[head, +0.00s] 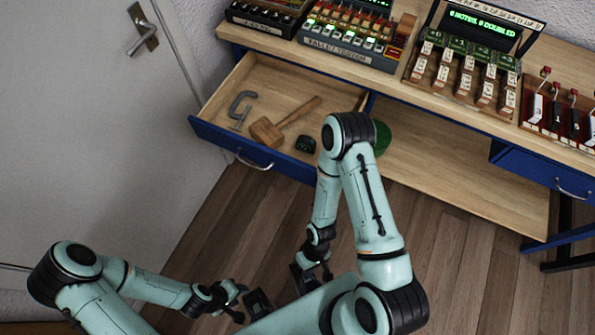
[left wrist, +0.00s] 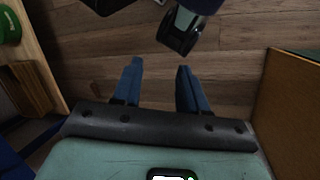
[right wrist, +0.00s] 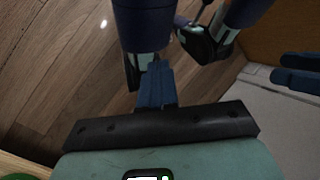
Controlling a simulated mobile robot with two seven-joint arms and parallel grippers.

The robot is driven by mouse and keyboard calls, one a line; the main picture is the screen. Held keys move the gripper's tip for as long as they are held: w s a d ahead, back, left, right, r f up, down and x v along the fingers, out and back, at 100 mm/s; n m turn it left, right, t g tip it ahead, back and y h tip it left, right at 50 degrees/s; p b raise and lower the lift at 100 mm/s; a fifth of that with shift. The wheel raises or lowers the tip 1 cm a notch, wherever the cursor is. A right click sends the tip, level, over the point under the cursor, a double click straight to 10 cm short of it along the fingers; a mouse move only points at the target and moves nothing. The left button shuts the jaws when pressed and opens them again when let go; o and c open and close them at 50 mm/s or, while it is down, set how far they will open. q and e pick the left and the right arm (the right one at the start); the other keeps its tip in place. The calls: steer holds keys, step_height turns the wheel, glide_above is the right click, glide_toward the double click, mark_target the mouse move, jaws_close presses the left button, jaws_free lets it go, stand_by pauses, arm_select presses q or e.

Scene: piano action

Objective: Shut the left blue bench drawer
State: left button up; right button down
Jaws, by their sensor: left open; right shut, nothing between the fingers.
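The left blue bench drawer (head: 216,135) stands pulled out from the bench in the head view. Its blue front has a silver handle (head: 253,163). Inside lie a grey clamp (head: 240,108), a wooden mallet (head: 268,131) and a small dark item (head: 306,145). My left gripper (head: 258,303) is low over the floor in front of the drawer, apart from it; its fingers are open and empty in the left wrist view (left wrist: 159,88). My right gripper (head: 302,280) is close to its right, also apart from the drawer, with fingers together and empty in the right wrist view (right wrist: 157,85).
The bench top (head: 395,85) carries several devices with keys and displays. A lower wooden shelf (head: 450,175) and a round green item (head: 382,137) show right of the drawer. A second blue drawer (head: 540,168) looks closed. A grey door (head: 90,120) stands at left.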

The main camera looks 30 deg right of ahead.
steer(key=s+d+f+n+g+h+b, duration=0.2)
steer(key=s+n+g+h+b, duration=0.3)
steer(key=n, duration=0.5)
arm_select(q)
step_height(320, 180, down, 14)
steer(key=w+a+t+b, duration=0.1)
steer(key=w+b, duration=0.2)
steer(key=b, duration=0.5)
steer(key=shift+a+y, duration=0.25)
steer(key=shift+y, duration=0.15)
arm_select(e)
steer(key=n+t+h, duration=1.3)
steer(key=n+t, duration=0.2)
steer(key=t, duration=0.5)
glide_toward(294, 168)
steer(key=x, duration=0.7)
steer(key=shift+w+a+r, duration=0.1)
steer(key=shift+a+r, duration=0.05)
arm_select(q)
steer(key=shift+s, duration=0.1)
